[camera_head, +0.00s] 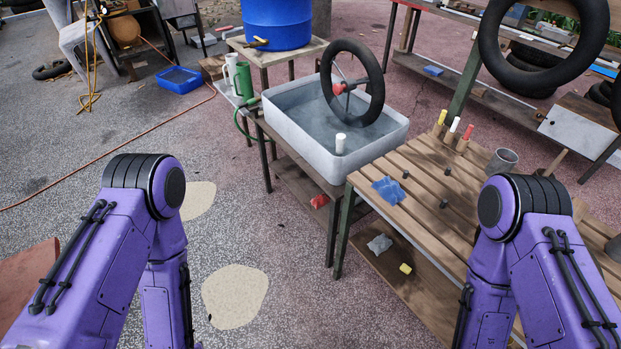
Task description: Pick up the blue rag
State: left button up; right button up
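A crumpled blue rag (389,190) lies flat on the slatted wooden workbench (418,165), near its left edge. My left arm comes in at the lower left and my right arm at the lower right, over the bench's right part. Both arms bend downward, and both grippers are outside the picture, so their state is hidden. Nothing covers the rag. Another blue cloth-like item (433,71) lies on a shelf at the back right.
A water-filled basin (290,122) with a wheel (352,82) stands left of the bench. Markers (453,130) and a metal cup (501,161) stand on the bench. A grey rag (380,244) and yellow block (405,268) lie on its lower shelf. Floor between my arms is open.

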aim_at(390, 190)
jog(key=u, duration=1.2)
jog(key=i, duration=1.5)
jog(key=z, duration=2.1)
